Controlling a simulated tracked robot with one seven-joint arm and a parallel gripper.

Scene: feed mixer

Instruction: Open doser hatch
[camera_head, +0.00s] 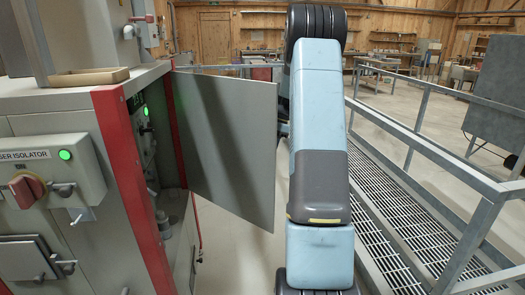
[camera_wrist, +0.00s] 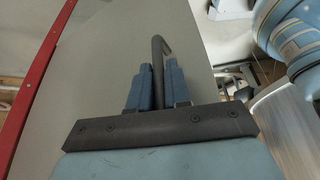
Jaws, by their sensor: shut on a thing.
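The doser hatch (camera_head: 226,140) is a grey flat door, swung wide open from the red-framed cabinet (camera_head: 122,180) on the left in the head view. In the wrist view the hatch panel (camera_wrist: 100,75) fills the left and middle, beside a red frame edge. My gripper (camera_wrist: 158,85) is shut on the hatch's dark bent handle (camera_wrist: 158,50), with a blue finger on each side of it. In the head view my arm hides the gripper and the handle. The cabinet's inside shows partly, with a green light and dark fittings.
An isolator box (camera_head: 45,180) with a red knob and green lamp is on the cabinet's left face. A wooden tray (camera_head: 90,77) lies on the cabinet top. A metal railing (camera_head: 430,150) and grated walkway (camera_head: 400,220) run along the right.

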